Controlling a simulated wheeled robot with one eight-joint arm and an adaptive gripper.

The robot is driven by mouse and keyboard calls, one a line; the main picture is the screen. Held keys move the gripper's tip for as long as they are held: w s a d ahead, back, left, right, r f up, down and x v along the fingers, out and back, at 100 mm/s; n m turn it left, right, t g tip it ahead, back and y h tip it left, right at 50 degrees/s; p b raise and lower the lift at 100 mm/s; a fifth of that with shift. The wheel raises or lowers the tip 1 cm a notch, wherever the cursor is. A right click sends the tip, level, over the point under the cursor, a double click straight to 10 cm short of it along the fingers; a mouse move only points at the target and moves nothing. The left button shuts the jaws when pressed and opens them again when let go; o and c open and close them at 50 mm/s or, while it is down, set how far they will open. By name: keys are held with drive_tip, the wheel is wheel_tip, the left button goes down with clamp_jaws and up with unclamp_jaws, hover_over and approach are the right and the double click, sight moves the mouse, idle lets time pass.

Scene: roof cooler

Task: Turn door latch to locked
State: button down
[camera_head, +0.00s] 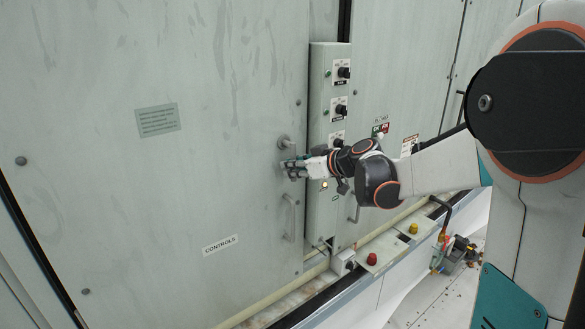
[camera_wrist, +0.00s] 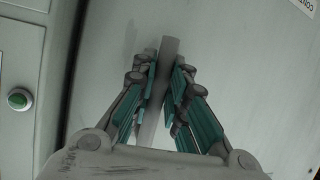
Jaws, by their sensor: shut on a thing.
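The door (camera_head: 220,120) is a large pale green-grey panel with a "CONTROLS" label; it fills most of the left of the head view and looks closed. My gripper (camera_head: 288,168) is at the door's right edge. In the wrist view my gripper (camera_wrist: 163,85) has its teal-padded fingers on both sides of a grey bar, the door latch (camera_wrist: 171,50), and is shut on it. The latch's round grey pivot (camera_head: 285,142) seems to show just above my fingers in the head view. The latch's lower part is hidden by my fingers.
A door handle (camera_head: 289,217) stands out below my gripper. A narrow control box (camera_head: 322,75) with black knobs (camera_head: 344,73) runs close on the right. A red button (camera_head: 372,259) and a yellow button (camera_head: 413,228) sit on the ledge below. The door's left side is clear.

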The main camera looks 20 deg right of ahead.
drive_tip(key=shift+d, duration=0.1)
drive_tip(key=c, duration=1.7)
unclamp_jaws()
drive_tip(key=shift+o, duration=0.6)
drive_tip(key=shift+d, duration=0.15)
drive_tip(key=v, duration=1.2)
